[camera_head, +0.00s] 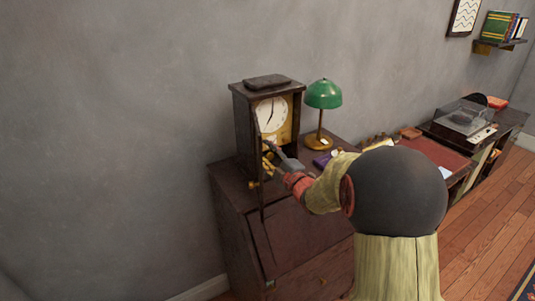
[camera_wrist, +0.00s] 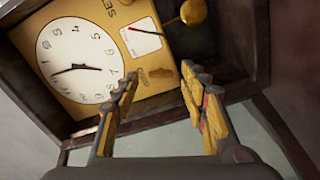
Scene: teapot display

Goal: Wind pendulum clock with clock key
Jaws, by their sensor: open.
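The pendulum clock (camera_head: 243,120) is a dark wooden case on a desk in the head view. Its white dial (camera_wrist: 80,62) and gold plate (camera_wrist: 112,17) fill the upper left of the wrist view, tilted. A round gold pendulum bob (camera_wrist: 193,12) shows in the case. The front door (camera_head: 262,195) stands open. My gripper (camera_wrist: 160,74) is open in front of the plate, nothing visibly held. A small brown shape (camera_wrist: 161,73) shows on the plate between the fingertips; I cannot tell whether it is the clock key or a hole. The gripper (camera_head: 270,149) also shows at the clock front in the head view.
The slant-front desk (camera_head: 236,215) bears the clock and, at its right, a green lamp (camera_head: 323,94) close to my arm. A record player (camera_head: 464,117) stands on furniture farther right. The grey wall is close behind the clock. Wooden floor (camera_head: 490,235) is open at the right.

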